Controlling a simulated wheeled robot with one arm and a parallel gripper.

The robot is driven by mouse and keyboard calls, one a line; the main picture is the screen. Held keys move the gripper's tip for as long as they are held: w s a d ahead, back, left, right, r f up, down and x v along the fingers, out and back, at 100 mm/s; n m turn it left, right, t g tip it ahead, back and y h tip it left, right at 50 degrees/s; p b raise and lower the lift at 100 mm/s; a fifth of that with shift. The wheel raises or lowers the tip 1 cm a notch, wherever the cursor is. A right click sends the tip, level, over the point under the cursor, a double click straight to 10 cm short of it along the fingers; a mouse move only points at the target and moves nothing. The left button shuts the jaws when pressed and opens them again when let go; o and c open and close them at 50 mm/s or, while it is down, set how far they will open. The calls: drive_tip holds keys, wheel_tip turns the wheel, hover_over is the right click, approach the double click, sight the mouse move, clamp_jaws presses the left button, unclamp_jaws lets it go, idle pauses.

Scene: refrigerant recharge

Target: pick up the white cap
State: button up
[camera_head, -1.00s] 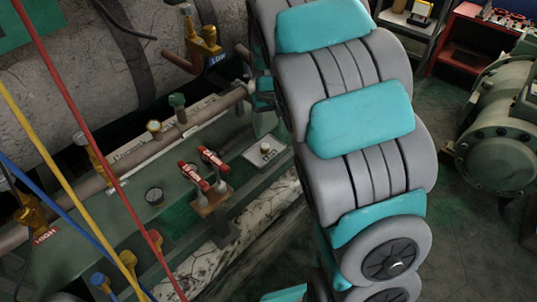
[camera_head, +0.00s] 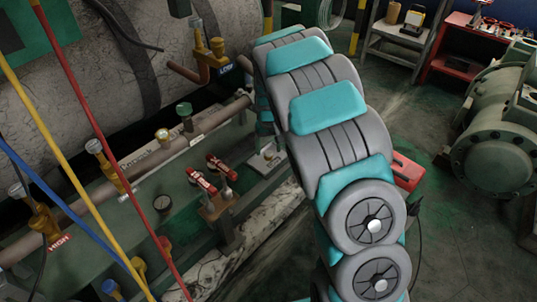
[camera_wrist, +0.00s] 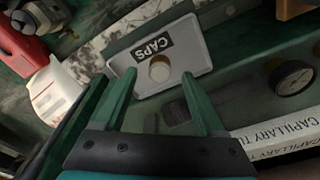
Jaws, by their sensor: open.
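Nothing is held, and I cannot tell how far the fingertips are above the tray. In the head view the tray (camera_head: 258,163) lies at the right end of the green bench, partly hidden by my arm.
Red-handled valves (camera_head: 222,166) stand just left of the tray. A gauge (camera_wrist: 292,77) and a CAPILLARY label strip (camera_wrist: 280,136) are near it. Hoses (camera_head: 75,150) cross the left side. A green machine (camera_head: 495,140) stands on the right, with open floor between.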

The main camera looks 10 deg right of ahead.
drive_tip(key=shift+f, duration=0.7)
drive_tip(key=shift+c, duration=0.2)
drive_tip(key=shift+r, duration=0.1)
clamp_jaws()
